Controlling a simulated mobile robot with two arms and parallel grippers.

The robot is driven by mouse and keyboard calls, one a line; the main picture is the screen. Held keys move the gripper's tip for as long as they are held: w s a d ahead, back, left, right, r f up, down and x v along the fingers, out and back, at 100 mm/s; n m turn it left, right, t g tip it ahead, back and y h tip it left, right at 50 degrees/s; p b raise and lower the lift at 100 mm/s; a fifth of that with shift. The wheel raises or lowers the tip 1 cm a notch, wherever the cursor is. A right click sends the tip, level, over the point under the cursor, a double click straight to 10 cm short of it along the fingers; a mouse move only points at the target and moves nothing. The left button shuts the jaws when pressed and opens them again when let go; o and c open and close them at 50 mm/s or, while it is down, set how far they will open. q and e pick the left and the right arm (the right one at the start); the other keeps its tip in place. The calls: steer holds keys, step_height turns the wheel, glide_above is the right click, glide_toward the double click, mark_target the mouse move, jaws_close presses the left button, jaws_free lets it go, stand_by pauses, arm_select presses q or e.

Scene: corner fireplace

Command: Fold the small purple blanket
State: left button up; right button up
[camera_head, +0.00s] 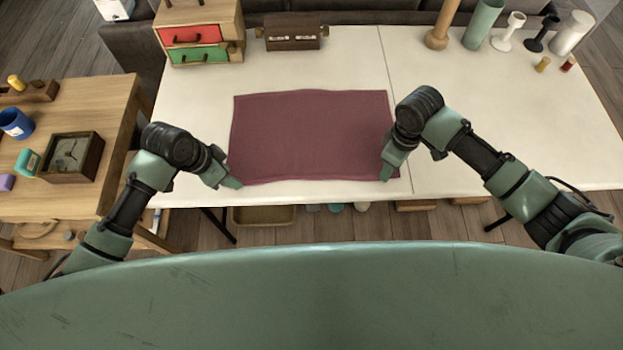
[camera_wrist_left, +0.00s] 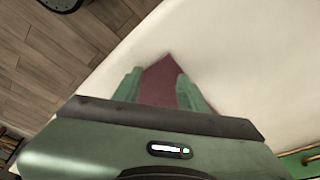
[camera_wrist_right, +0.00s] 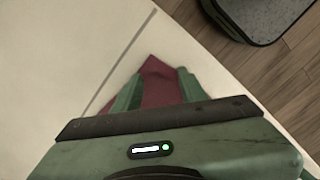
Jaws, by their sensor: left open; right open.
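The small purple blanket (camera_head: 310,135) lies flat and spread out on the white table, a rough rectangle with its near edge close to the table's front edge. My left gripper (camera_head: 234,184) is open at the blanket's near left corner. In the left wrist view the corner (camera_wrist_left: 160,82) shows between its two fingers (camera_wrist_left: 157,88). My right gripper (camera_head: 386,174) is open at the near right corner. In the right wrist view that corner (camera_wrist_right: 158,80) lies between its fingers (camera_wrist_right: 158,92). I cannot tell whether the fingers touch the cloth.
Vases and candle holders (camera_head: 510,32) stand at the back right. A wooden side table with a clock (camera_head: 72,155) is at left.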

arm_select(q)
steer(key=shift+f, duration=0.15)
arm_select(e)
steer(key=shift+f, duration=0.1)
stand_by(0.4)
arm_select(q)
steer(key=shift+s+f, duration=0.1)
jaws_close()
arm_select(e)
steer(key=shift+s+f, duration=0.1)
jaws_close()
steer(key=shift+r, duration=0.2)
